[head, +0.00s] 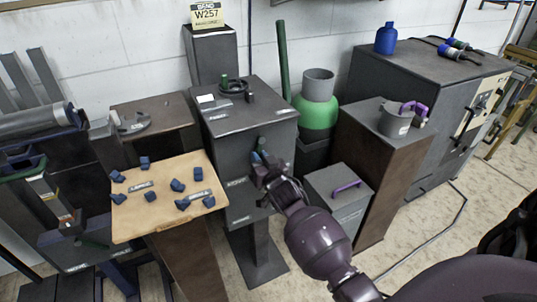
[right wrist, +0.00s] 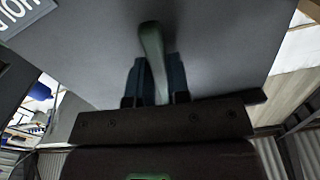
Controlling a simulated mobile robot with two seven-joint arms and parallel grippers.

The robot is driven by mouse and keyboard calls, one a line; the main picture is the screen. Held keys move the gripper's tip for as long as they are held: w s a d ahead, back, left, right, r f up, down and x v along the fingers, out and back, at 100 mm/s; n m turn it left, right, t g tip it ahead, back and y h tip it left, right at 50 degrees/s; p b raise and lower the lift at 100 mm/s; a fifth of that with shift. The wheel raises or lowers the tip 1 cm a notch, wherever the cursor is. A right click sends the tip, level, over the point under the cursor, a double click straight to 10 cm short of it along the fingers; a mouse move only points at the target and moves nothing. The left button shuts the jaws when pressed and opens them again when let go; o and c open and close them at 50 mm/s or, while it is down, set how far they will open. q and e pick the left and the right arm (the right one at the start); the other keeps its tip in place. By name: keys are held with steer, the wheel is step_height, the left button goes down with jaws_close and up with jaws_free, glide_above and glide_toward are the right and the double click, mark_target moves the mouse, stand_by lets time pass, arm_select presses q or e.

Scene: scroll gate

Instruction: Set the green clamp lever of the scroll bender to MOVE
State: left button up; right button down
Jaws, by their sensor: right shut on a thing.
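The scroll bender (head: 250,125) is a dark grey box on a pedestal in the middle of the head view. Its green clamp lever (head: 261,145) is on the front face, partly hidden by my right gripper (head: 262,165). In the right wrist view the lever (right wrist: 152,48) runs down from the grey face between the two fingers of my right gripper (right wrist: 155,85), which is shut on it. A label with large letters, partly cut off, shows at the top left of the wrist view. My left gripper is not in view.
A wooden-topped stand (head: 150,225) with several blue pieces is left of the bender. A grey box with a purple handle (head: 347,187) stands close on the right, near my right arm. A green cylinder (head: 317,115) is behind it.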

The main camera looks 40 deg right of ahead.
steer(key=a+m+p, duration=0.1)
steer(key=r+m, duration=0.1)
steer(key=m, duration=0.1)
steer(key=shift+w+a+p, duration=0.2)
steer(key=shift+a+p, duration=0.2)
steer(key=shift+w+a+m+p, duration=0.1)
steer(key=shift+a+m+p, duration=0.3)
steer(key=shift+m, duration=0.5)
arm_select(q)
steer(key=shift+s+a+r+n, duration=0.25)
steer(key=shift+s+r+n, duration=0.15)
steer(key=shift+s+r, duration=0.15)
arm_select(e)
steer(key=shift+m, duration=0.3)
steer(key=c, duration=1.1)
jaws_free()
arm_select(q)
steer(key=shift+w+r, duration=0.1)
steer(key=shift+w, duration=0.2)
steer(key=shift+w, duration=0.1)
